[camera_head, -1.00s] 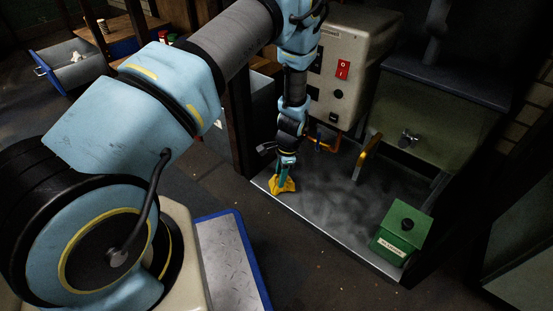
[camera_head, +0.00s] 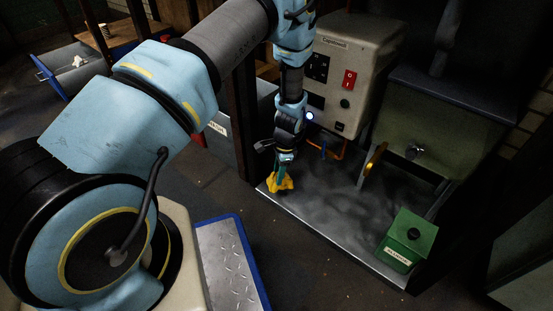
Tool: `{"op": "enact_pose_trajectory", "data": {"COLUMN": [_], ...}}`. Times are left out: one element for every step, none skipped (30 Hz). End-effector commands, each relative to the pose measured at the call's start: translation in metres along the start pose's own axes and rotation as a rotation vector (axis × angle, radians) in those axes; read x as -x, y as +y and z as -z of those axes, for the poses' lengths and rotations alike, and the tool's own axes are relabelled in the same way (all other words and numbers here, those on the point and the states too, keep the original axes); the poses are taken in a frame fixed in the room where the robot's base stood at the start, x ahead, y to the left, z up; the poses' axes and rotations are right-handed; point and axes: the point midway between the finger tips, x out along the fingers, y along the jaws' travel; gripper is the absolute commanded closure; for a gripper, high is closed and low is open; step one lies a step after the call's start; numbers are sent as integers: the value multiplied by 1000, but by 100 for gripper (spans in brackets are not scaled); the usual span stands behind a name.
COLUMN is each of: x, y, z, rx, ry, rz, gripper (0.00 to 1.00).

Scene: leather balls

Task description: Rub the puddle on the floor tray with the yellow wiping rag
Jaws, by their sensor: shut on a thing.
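My gripper (camera_head: 282,172) points down at the left front corner of the metal floor tray (camera_head: 345,245). It is shut on the yellow wiping rag (camera_head: 277,184), which hangs crumpled below the fingers at the tray's left edge. I cannot tell whether the rag touches the tray surface. A darker, blotchy wet-looking patch, the puddle (camera_head: 340,205), spreads over the middle of the tray, to the right of the rag. Its exact outline is hard to make out in the dim light.
A beige machine (camera_head: 345,75) with a red switch and a greenish tank (camera_head: 430,120) with a tap stand behind. An orange handle (camera_head: 375,158) juts over the tray. A dark post stands left.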

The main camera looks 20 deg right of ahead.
Motion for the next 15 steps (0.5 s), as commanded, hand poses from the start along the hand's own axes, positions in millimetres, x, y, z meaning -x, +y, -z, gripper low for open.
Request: {"op": "enact_pose_trajectory", "data": {"x": [9, 12, 16, 18, 21, 25, 27, 30, 34, 36, 39, 43, 45, 47, 50], "y": [0, 0, 0, 0, 0, 0, 0, -1, -1, -1, -1, -1, -1, -1, -1], "z": [-1, -1, -1, -1, -1, -1, -2, -2, -2, -2, -2, -2, -2, -3, -3], "rx": [0, 1, 1, 1, 2, 2, 2, 2, 2, 3, 3, 3, 3, 3, 4], "ry": [0, 1, 1, 1, 1, 1, 1, 1, 1, 1, 1, 1, 1, 1, 1], "rz": [0, 0, 0, 0, 0, 0, 0, 0, 0, 0, 0, 0, 0, 0, -1], "gripper": [100, 100, 100, 100, 100, 100, 100, 100, 100, 100, 100, 100, 100, 100, 100]}}
